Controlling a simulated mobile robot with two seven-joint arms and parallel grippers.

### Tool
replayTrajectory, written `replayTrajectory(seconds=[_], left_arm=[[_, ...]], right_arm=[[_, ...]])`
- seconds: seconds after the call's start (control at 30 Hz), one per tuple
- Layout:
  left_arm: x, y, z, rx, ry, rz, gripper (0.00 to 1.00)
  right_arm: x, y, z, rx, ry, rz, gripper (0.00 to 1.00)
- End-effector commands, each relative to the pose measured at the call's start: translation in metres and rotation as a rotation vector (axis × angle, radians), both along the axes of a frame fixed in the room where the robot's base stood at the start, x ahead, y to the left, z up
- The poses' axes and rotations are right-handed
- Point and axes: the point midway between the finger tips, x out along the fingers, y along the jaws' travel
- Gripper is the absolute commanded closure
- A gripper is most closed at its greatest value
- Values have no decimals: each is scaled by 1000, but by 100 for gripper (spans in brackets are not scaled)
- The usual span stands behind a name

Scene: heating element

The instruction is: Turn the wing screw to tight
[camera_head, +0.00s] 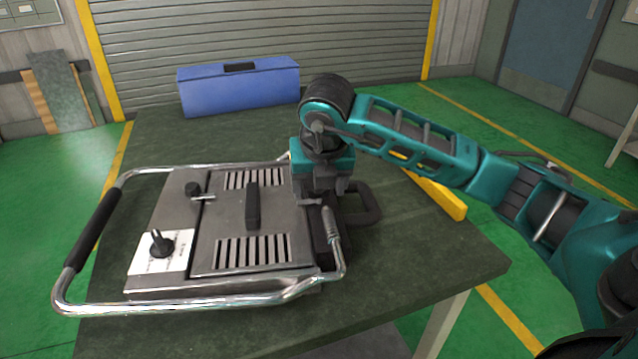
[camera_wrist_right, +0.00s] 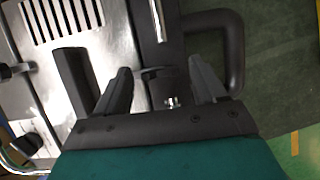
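The heating element (camera_head: 225,210) is a flat grey metal unit with slotted vents and chrome tube handles, lying on the table. My right gripper (camera_head: 322,198) points down over its right side, beside the black loop handle (camera_head: 365,208). In the wrist view the right gripper (camera_wrist_right: 160,68) is open, its two fingers apart. A small shiny screw-like part (camera_wrist_right: 172,101) shows between the fingers, below a dark flat piece (camera_wrist_right: 155,72); this looks like the wing screw, but its angle is hard to tell. In the head view the gripper hides it. My left gripper is not in view.
A black knob (camera_head: 161,244) on a white plate and a black block handle (camera_head: 252,207) stand up from the unit. A blue toolbox (camera_head: 240,86) stands at the table's back. A yellow bar (camera_head: 437,192) lies at the right edge. The green table (camera_head: 430,262) is bare at front right.

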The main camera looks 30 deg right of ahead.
Motion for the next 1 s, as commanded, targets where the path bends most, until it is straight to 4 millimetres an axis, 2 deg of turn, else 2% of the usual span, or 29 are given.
replayTrajectory(seconds=[0.23,0.37,0.8,1.0], left_arm=[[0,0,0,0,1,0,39],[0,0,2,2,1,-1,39],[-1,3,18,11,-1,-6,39],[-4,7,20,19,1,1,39]], right_arm=[[0,0,0,0,1,1,28],[-3,2,9,0,0,2,28],[-34,16,95,-1,-4,3,28],[-42,20,117,-2,-3,1,28]])
